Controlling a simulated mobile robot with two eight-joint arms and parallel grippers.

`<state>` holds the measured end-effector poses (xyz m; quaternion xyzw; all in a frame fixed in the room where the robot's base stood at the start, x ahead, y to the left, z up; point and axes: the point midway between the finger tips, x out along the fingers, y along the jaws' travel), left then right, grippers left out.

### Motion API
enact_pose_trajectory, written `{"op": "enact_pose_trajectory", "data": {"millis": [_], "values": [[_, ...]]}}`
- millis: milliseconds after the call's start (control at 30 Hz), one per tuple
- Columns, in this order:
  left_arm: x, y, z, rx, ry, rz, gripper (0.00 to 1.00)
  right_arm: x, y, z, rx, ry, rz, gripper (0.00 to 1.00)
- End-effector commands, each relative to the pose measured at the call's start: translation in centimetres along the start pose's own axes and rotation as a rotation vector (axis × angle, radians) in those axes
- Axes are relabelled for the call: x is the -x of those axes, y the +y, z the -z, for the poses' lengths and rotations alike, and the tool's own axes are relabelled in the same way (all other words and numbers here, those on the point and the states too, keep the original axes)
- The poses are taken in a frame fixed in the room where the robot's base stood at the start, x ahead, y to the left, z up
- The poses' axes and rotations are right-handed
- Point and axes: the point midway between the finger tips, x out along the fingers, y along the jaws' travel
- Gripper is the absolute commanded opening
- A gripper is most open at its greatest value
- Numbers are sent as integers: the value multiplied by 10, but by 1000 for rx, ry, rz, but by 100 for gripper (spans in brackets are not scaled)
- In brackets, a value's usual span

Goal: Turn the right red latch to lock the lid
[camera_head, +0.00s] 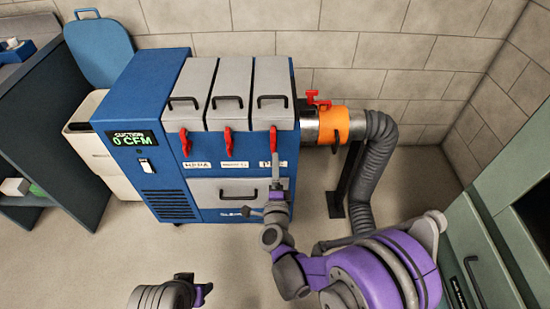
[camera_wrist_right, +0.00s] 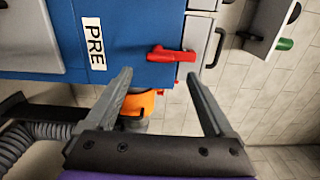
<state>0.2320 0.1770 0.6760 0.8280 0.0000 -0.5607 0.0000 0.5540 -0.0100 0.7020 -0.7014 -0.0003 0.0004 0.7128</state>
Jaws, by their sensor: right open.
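The right red latch (camera_head: 273,139) hangs down from the front edge of the right grey lid (camera_head: 272,78), above the PRE label, on the blue suction unit (camera_head: 228,160). The lid looks closed. In the right wrist view the latch (camera_wrist_right: 172,54) lies sideways, just beyond the fingertips, with the PRE label (camera_wrist_right: 93,43) to its left. My right gripper (camera_head: 277,172) is open and empty, just below the latch and apart from it; its two fingers (camera_wrist_right: 159,76) show in the wrist view. At the bottom of the head view, part of my left arm shows; its fingers cannot be made out.
Two more red latches (camera_head: 185,141) (camera_head: 228,142) hang on the lids to the left. An orange collar (camera_head: 334,124) with a red handle and a grey hose (camera_head: 374,165) stand to the right. A drawer with a black handle (camera_head: 237,196) is below. Green cabinets (camera_head: 478,248) stand at far right.

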Motion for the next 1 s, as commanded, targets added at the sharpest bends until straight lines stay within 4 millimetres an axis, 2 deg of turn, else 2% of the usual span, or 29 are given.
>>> {"op": "enact_pose_trajectory", "data": {"millis": [100,300,467,1000], "values": [[3,0,1,0,1,0,50,24,-1,0,-1,-1,0,88],[4,0,1,0,1,0,50,48,0,0,0,0,0,88],[4,0,1,0,1,0,50,52,0,0,-1,0,0,88],[4,0,1,0,1,0,50,51,-4,0,22,-14,-3,88]]}}
